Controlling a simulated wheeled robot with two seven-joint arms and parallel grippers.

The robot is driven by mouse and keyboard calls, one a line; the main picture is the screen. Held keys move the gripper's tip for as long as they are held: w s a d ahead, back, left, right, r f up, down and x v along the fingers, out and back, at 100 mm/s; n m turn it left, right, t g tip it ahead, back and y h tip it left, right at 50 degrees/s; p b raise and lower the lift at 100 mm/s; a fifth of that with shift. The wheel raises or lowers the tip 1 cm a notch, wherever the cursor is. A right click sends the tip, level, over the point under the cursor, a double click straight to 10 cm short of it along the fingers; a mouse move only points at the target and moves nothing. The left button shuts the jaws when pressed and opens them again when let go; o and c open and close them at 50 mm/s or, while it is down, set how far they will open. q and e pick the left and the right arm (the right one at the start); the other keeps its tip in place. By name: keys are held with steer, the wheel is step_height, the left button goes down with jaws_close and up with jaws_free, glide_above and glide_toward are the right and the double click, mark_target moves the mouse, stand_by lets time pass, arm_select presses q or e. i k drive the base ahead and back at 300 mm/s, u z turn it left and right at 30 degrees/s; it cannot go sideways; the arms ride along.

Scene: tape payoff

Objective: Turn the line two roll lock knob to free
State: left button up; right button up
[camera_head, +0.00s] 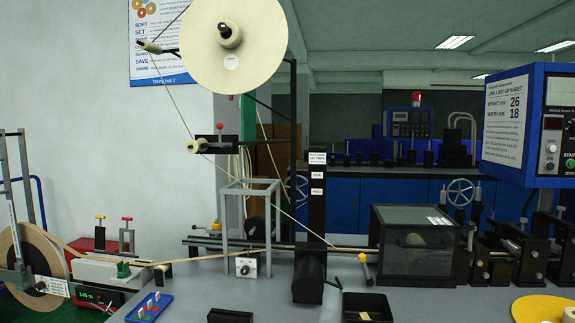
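A large cream tape roll (258,45) hangs at the top on a dark stand, with a pale hub (229,35) and a dark end at its centre. A white box (246,268) with a round black knob stands on the bench below the grey frame; its markings are too small to read. A red-topped lever (220,127) stands on the black arm under the roll. I cannot tell which of these is the line two roll lock knob or how it is set. Neither of my grippers is in view.
A second roll (27,262) stands at far left beside a digital readout (93,297). A tape strand runs over rollers to a dark clear-sided box (416,245). A black tray (367,307) and blue tray (149,307) lie at the front. A blue control panel (551,125) stands right.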

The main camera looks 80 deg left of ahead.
mark_target(222, 27)
steer(key=u, duration=2.55)
